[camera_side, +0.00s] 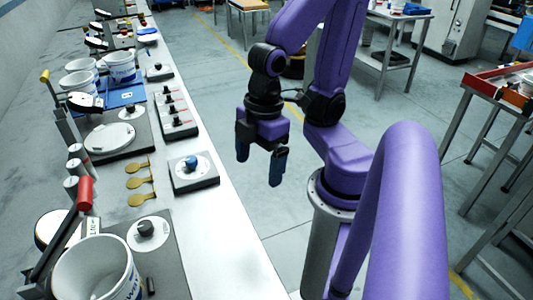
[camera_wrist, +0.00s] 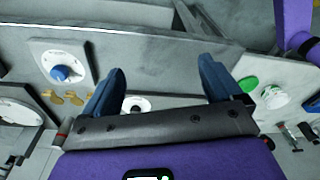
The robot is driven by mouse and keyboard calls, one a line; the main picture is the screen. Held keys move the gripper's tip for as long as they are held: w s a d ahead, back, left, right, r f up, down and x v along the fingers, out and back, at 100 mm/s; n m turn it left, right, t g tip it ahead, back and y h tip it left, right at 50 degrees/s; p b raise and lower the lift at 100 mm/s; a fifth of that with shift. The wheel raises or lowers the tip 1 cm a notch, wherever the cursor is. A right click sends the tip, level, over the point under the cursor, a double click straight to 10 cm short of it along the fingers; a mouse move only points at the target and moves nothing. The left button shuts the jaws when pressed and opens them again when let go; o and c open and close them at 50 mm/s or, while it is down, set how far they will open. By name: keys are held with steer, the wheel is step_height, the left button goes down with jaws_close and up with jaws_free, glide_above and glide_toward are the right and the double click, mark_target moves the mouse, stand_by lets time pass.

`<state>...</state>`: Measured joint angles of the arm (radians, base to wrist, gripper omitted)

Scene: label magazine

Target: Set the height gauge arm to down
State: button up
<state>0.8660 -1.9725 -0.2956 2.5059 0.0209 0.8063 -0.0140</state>
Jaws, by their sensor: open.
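My gripper (camera_side: 261,160) is open and empty. It hangs in the air to the right of the long bench, apart from everything on it. In the wrist view its two blue fingers (camera_wrist: 162,70) stand wide apart. I cannot tell for certain which part is the height gauge arm. A dark lever with a red handle (camera_side: 85,193) slants up at the near left of the bench. Another lever with a yellow handle (camera_side: 45,76) stands farther back, also raised at a slant. Neither lever is clearly identifiable in the wrist view.
A blue knob (camera_side: 191,162) on a grey plate, brass tags (camera_side: 138,183) and a switch box (camera_side: 172,112) line the bench. A white tub (camera_side: 97,272) stands at the near left. The wrist view shows the blue knob (camera_wrist: 60,73) and a green disc (camera_wrist: 249,84).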

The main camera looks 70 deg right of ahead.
steer(key=shift+s+d+h, duration=0.2)
steer(key=shift+d+h, duration=0.05)
steer(key=shift+d, duration=0.3)
steer(key=shift+s+d+h, duration=0.2)
steer(key=shift+d+h, duration=0.05)
steer(key=shift+d, duration=0.25)
steer(key=shift+c, duration=0.2)
steer(key=c, duration=1.5)
steer(key=shift+w+a+r, duration=0.1)
jaws_close()
steer(key=w+a+r+m, duration=0.1)
steer(key=w+a+r, duration=0.4)
steer(key=a+r, duration=0.45)
steer(key=w+a+r+m+t+y, duration=0.1)
steer(key=w+a+r, duration=0.4)
steer(key=a+r, duration=0.45)
steer(key=w+a+r+m, duration=0.2)
steer(key=w+a+r, duration=0.2)
steer(key=a+r, duration=0.55)
glide_above(76, 201)
steer(key=f, duration=1)
steer(key=shift+w+d+f, duration=0.1)
steer(key=shift+w+f, duration=0.25)
steer(key=shift+w, duration=0.05)
steer(key=shift+s+d+f, duration=0.25)
steer(key=shift+f, duration=0.35)
steer(key=shift+s+d+f, duration=0.2)
steer(key=shift+s+f, duration=0.05)
steer(key=shift+f, duration=0.3)
